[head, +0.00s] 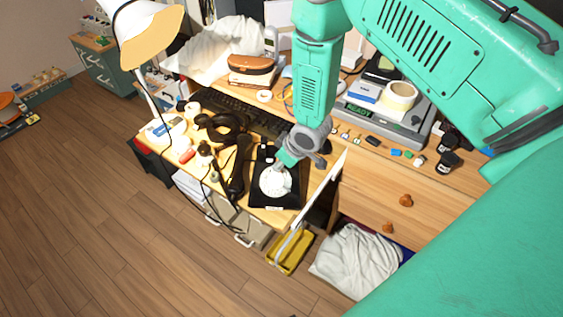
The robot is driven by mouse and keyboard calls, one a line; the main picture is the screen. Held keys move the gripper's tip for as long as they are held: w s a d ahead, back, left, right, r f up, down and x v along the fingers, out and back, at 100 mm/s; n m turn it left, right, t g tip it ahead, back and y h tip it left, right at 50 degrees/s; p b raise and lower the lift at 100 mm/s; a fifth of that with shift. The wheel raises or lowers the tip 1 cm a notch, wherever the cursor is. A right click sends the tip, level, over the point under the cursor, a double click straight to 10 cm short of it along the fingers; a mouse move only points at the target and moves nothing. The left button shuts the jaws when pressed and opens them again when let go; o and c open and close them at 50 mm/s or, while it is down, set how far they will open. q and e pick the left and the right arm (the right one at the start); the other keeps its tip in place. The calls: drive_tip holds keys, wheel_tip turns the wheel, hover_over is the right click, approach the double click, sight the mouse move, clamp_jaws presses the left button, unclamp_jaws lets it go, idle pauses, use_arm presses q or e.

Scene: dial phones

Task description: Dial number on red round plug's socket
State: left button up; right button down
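A black dial phone (262,200) with a white round dial (275,184) sits on the desk near its front edge. My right gripper (281,166) is directly over the upper edge of the dial, pointing down at it. It seems to touch or nearly touch the dial; I cannot tell which, nor whether its fingers are open or shut. A black handset (237,170) lies just left of the phone. Dark cords or a second black device (222,127) lie further back left. A small red item (187,156) lies at the left; I cannot make out a round plug or sockets. My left gripper is not in view.
A lit lamp (148,35) stands at the back left. A keyboard (240,112), brown case (251,70) and grey machine (385,122) lie behind. Several small items line the right desk. A yellow bin (290,254) and white cloth bag (352,256) stand below.

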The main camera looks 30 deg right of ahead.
drive_tip(key=shift+a, duration=0.3)
drive_tip(key=shift+f, duration=0.15)
drive_tip(key=shift+w+d+f, duration=0.1)
drive_tip(key=shift+d+f, duration=0.15)
drive_tip(key=shift+d, duration=0.45)
drive_tip(key=shift+a, duration=0.35)
drive_tip(key=shift+s+d+f, duration=0.1)
drive_tip(key=shift+s+d, duration=0.05)
drive_tip(key=shift+s, duration=0.25)
drive_tip(key=shift+s+d, duration=0.1)
drive_tip(key=shift+d, duration=0.05)
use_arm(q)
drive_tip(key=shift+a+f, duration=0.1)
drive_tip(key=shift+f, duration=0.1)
use_arm(e)
drive_tip(key=shift+d+f, duration=0.15)
drive_tip(key=shift+d, duration=0.15)
